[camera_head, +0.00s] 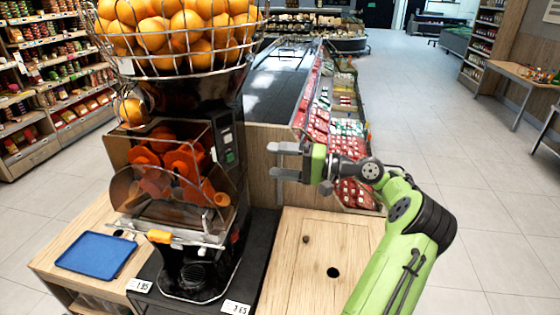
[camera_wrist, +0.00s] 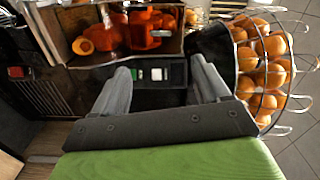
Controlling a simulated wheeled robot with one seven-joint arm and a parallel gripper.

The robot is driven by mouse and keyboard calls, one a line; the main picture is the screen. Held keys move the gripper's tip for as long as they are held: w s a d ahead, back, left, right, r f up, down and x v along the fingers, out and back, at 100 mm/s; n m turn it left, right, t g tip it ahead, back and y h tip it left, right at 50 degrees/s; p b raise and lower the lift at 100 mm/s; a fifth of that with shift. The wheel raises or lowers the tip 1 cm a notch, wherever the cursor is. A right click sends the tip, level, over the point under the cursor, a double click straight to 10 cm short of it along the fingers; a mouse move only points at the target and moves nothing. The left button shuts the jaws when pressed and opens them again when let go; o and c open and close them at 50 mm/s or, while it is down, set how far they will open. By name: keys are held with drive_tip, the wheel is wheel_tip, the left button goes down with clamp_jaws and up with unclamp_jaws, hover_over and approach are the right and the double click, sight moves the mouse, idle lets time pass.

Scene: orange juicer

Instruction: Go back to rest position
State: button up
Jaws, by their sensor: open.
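My gripper (camera_head: 272,161) is open and empty in the head view, at the end of my green arm. It points left toward the orange juicer (camera_head: 229,150) and stands apart from its right side, above the wooden counter (camera_head: 291,262). In the wrist view my gripper's two grey fingers (camera_wrist: 160,82) are spread wide. Between and beyond them is the juicer's dark side panel (camera_wrist: 152,75) with green and white buttons. The juicer's wire basket (camera_wrist: 240,75) is full of oranges.
A blue tray (camera_head: 96,255) lies on the wooden counter left of the juicer. Price tags (camera_head: 236,307) stand at the counter front. A produce display (camera_head: 345,120) is behind my gripper. Stocked shelves (camera_head: 50,75) are at the left. Open tiled floor (camera_head: 480,190) lies to the right.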

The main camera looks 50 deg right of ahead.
idle(0.3)
drive_tip(key=w+a+f+n+g+h, duration=0.1)
drive_tip(key=w+a+n+g, duration=0.15)
drive_tip(key=a, duration=0.55)
drive_tip(key=w+a+f+n+g+h, duration=0.15)
drive_tip(key=a+g, duration=0.25)
drive_tip(key=a, duration=0.5)
drive_tip(key=w+a+f+n+g+h, duration=0.1)
drive_tip(key=w+a+f+g, duration=0.15)
drive_tip(key=a, duration=0.55)
drive_tip(key=s+a+r+n+g+h, duration=0.1)
drive_tip(key=s+a+n+h, duration=0.25)
drive_tip(key=s+a, duration=0.5)
drive_tip(key=s+d+f+n+h, duration=0.1)
drive_tip(key=s+f+h, duration=0.1)
drive_tip(key=s, duration=1.3)
drive_tip(key=shift+d+b, duration=0.35)
drive_tip(key=shift+d, duration=0.05)
drive_tip(key=shift+n, duration=0.25)
